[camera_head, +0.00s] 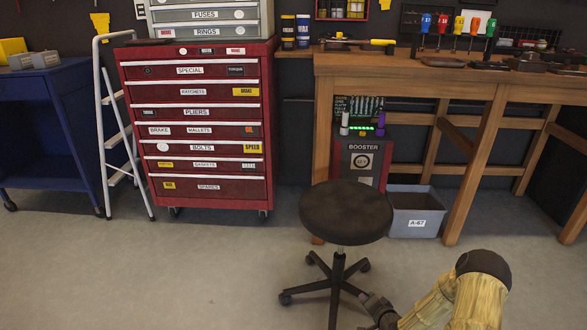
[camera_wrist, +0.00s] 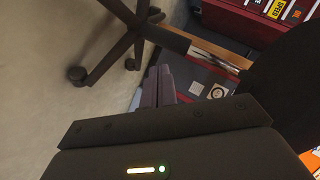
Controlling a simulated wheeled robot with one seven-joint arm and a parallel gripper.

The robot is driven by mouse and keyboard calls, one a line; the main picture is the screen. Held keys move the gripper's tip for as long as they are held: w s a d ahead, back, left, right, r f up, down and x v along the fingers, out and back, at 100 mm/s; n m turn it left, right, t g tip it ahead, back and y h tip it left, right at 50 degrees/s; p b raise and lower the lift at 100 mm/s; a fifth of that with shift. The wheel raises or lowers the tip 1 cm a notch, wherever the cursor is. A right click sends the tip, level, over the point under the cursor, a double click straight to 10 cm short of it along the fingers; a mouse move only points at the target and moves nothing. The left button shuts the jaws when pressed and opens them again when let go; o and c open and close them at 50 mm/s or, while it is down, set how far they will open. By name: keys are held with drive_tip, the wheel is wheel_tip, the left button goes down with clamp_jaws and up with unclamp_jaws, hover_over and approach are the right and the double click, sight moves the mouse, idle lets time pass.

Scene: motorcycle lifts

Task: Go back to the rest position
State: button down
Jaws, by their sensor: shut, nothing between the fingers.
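My gripper (camera_head: 372,302) shows at the lower right of the head view, low beside the base of a black round stool (camera_head: 346,212). Its fingers (camera_wrist: 158,84) are together in the wrist view, with nothing between them. The wrist view also shows the stool's legs (camera_wrist: 118,40) at the upper left, just beyond the fingers. I cannot tell how close the gripper is to the stool's legs.
A red tool cabinet (camera_head: 208,131) on casters stands at the back. A wooden workbench (camera_head: 400,66) stands at the right, with a red booster unit (camera_head: 362,158) and a grey bin (camera_head: 414,211) below. A white stepladder (camera_head: 105,130) and blue cart (camera_head: 52,120) are left. The front-left floor is clear.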

drive_tip(key=s+a+r+n+g+h+p, duration=0.1)
drive_tip(key=s+a+r+n+g+p, duration=0.2)
drive_tip(key=r, duration=0.9)
drive_tip(key=s+a+r+n+g+h+p, duration=0.1)
drive_tip(key=s+r+n+g+h+p, duration=0.25)
drive_tip(key=r, duration=0.85)
drive_tip(key=s+a+r+n+g+p, duration=0.1)
drive_tip(key=s+a+r+p, duration=0.1)
drive_tip(key=s+r, duration=0.7)
drive_tip(key=s+a+r+n+g+p, duration=0.1)
drive_tip(key=s+a+r+g+p, duration=0.1)
drive_tip(key=s+r, duration=0.7)
drive_tip(key=w+d+p+v, duration=0.1)
drive_tip(key=w+p+v, duration=0.2)
drive_tip(key=p+v, duration=1.4)
drive_tip(key=w+d+r+p+v, duration=0.1)
drive_tip(key=w+p+v, duration=0.1)
drive_tip(key=p+v, duration=1.6)
drive_tip(key=y+p, duration=0.1)
drive_tip(key=p, duration=0.1)
drive_tip(key=shift+w+d+r+p, duration=0.2)
drive_tip(key=shift+w+p, duration=0.15)
drive_tip(key=shift+w, duration=0.05)
